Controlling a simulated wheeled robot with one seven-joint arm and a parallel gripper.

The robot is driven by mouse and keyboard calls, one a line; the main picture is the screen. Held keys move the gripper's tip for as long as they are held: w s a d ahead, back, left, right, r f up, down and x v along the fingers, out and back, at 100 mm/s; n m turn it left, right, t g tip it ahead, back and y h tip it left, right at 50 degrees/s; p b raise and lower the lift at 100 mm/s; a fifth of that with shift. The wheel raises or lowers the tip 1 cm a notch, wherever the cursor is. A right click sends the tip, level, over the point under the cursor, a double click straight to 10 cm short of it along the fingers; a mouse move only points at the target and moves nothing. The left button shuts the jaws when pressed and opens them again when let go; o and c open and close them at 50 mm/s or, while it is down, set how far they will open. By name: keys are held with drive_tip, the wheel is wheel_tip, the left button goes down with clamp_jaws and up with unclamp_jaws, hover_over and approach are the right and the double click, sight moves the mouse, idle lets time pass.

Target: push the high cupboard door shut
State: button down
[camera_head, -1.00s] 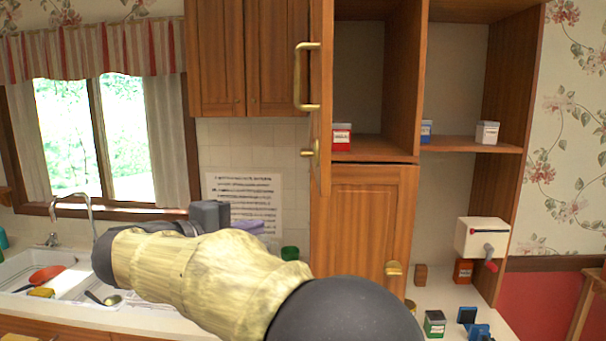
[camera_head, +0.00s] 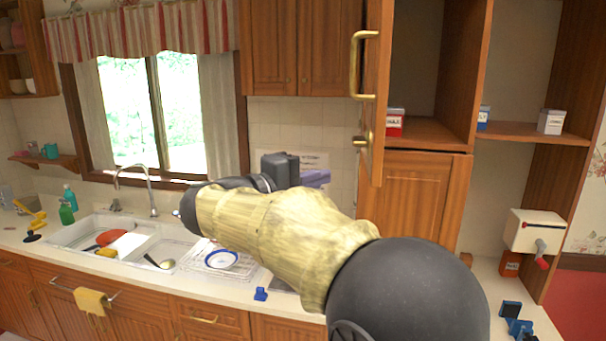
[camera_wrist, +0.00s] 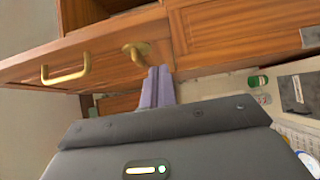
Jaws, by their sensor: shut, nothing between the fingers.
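The high cupboard door (camera_head: 376,95) stands open, seen nearly edge-on in the head view. It has a brass bar handle (camera_head: 358,66) and a brass latch (camera_head: 361,141) near its lower end. The wrist view shows the door's wooden face (camera_wrist: 100,52) with the handle (camera_wrist: 66,76) and latch (camera_wrist: 136,52). My gripper (camera_head: 318,178) has purple fingers and is to the left of the door's lower end. In the wrist view its shut, empty fingers (camera_wrist: 157,86) point at the door's edge near the latch. I cannot tell whether they touch it.
Open shelves (camera_head: 432,133) right of the door hold small boxes. A closed lower cupboard (camera_head: 420,200) sits below. A white crank box (camera_head: 535,230) hangs at the right. The sink (camera_head: 120,238) and counter lie left, partly behind my arm.

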sight(370, 171)
drive_tip(key=d+p, duration=0.1)
drive_tip(key=d, duration=0.1)
drive_tip(key=w+d+p, duration=0.1)
drive_tip(key=d, duration=0.2)
drive_tip(key=d+p, duration=0.1)
drive_tip(key=d, duration=0.1)
drive_tip(key=shift+w+d+r+p, duration=0.1)
drive_tip(key=shift+w+d+p, duration=0.1)
drive_tip(key=shift+p, duration=0.15)
drive_tip(key=shift+w, duration=0.1)
drive_tip(key=shift+d+f, duration=0.1)
drive_tip(key=shift+f, duration=0.1)
